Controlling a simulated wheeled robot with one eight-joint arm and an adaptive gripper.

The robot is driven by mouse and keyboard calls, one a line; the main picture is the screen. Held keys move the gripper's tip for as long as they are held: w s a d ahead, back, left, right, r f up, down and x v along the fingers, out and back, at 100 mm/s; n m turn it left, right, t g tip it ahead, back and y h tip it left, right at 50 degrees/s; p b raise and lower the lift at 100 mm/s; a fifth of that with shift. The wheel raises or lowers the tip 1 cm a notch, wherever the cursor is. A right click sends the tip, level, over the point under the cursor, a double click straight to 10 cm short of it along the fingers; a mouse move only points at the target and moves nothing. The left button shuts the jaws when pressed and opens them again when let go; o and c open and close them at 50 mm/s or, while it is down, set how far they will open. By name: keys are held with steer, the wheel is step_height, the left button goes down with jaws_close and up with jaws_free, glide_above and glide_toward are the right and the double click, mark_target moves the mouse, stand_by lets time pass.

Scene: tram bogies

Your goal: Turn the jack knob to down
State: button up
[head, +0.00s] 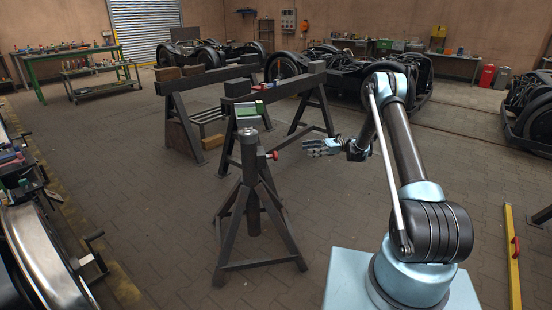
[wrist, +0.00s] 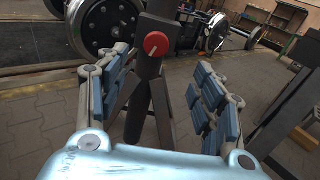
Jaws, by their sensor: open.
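The jack (head: 252,200) is a dark tripod stand with a thick upright column in the middle of the floor. Its red knob (head: 273,155) sticks out on the right side of the column, near the top. In the wrist view the round red knob (wrist: 156,44) faces me on the dark column, with a small pale mark on its lower face. My gripper (head: 322,147) is to the right of the knob, apart from it. In the wrist view its padded fingers (wrist: 162,62) are spread left and right of the column, open and empty.
Dark trestles (head: 290,98) stand close behind the jack. A wheelset (head: 45,245) with crank handles is at the left front. Bogies stand at the back. The floor between my base and the jack is clear.

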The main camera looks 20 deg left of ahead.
steer(key=f, duration=0.2)
glide_toward(275, 155)
steer(key=x, duration=0.3)
steer(key=w+f+x, duration=0.1)
steer(key=x, duration=0.5)
steer(key=shift+w+a+f, duration=0.2)
steer(key=shift+a, duration=0.4)
steer(key=c, duration=1)
